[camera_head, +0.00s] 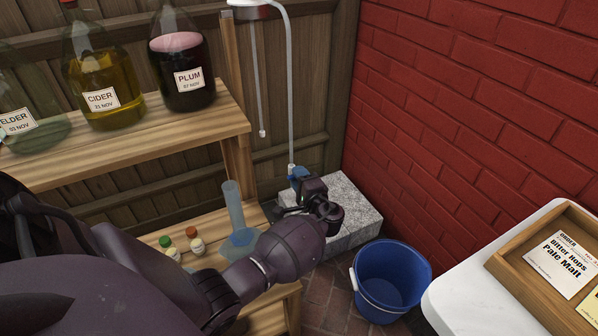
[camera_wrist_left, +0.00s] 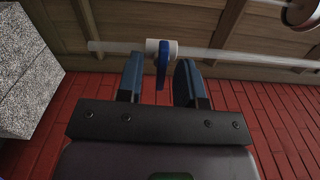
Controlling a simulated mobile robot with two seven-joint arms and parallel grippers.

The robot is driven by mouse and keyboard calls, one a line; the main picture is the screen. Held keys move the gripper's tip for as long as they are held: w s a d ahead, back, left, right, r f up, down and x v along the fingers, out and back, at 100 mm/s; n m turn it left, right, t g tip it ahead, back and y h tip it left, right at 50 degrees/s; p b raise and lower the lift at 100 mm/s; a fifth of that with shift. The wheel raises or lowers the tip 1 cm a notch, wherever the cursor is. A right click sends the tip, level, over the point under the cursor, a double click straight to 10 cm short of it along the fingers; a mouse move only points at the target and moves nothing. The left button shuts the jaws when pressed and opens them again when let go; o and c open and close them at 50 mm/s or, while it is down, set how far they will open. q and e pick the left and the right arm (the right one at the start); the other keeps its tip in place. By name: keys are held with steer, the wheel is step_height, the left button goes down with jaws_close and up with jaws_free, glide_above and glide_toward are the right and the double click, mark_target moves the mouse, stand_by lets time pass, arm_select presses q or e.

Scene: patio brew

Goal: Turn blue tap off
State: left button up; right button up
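The blue tap (camera_wrist_left: 163,66) shows in the left wrist view as a blue lever on a white valve body on a pale pipe. My left gripper (camera_wrist_left: 159,63) is open, with one finger on each side of the lever. Gaps show between the lever and both fingers. In the head view my left gripper (camera_head: 300,184) is at the lower end of the white pipe (camera_head: 290,120), above the stone block. It hides most of the tap there, and I cannot tell the lever from the fingers. My right gripper is in neither view.
A grey stone block (camera_head: 350,210) stands in the corner, with a blue bucket (camera_head: 372,262) in front. A wooden shelf (camera_head: 215,118) holds large bottles. A clear blue cylinder (camera_head: 234,207) and small bottles stand lower left. A white table (camera_head: 462,292) holds a wooden tray (camera_head: 525,287).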

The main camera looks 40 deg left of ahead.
arm_select(q)
steer(key=p+v, duration=0.1)
steer(key=v, duration=0.9)
steer(key=shift+s+d, duration=0.15)
steer(key=shift+d, duration=0.25)
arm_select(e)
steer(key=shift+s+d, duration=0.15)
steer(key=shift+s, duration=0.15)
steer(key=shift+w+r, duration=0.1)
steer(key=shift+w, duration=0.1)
